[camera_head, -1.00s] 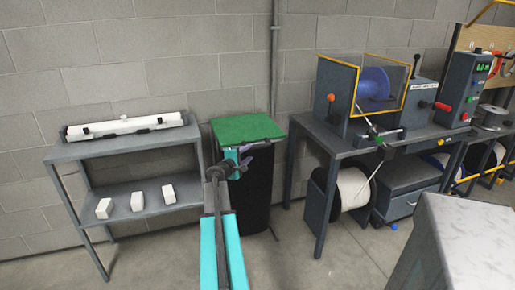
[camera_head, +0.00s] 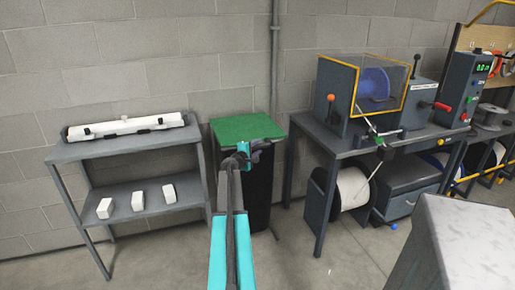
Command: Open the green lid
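The green lid (camera_head: 247,127) lies flat on top of a tall black bin (camera_head: 259,186), which stands against the wall between the shelf and the workbench. The lid looks closed. My gripper (camera_head: 255,150) is at the near edge of the lid, in front of the bin's upper part. Its fingers are small and dark here, so I cannot tell whether they are open or shut, or whether they touch the lid. My arm hides part of the bin's front left side.
A grey shelf (camera_head: 125,150) with a white roll and white blocks stands left of the bin. A workbench (camera_head: 345,146) with a winding machine (camera_head: 362,92) and a cable spool (camera_head: 352,189) stands to the right. A pale-topped block (camera_head: 470,245) is at the lower right. Bare floor lies in front.

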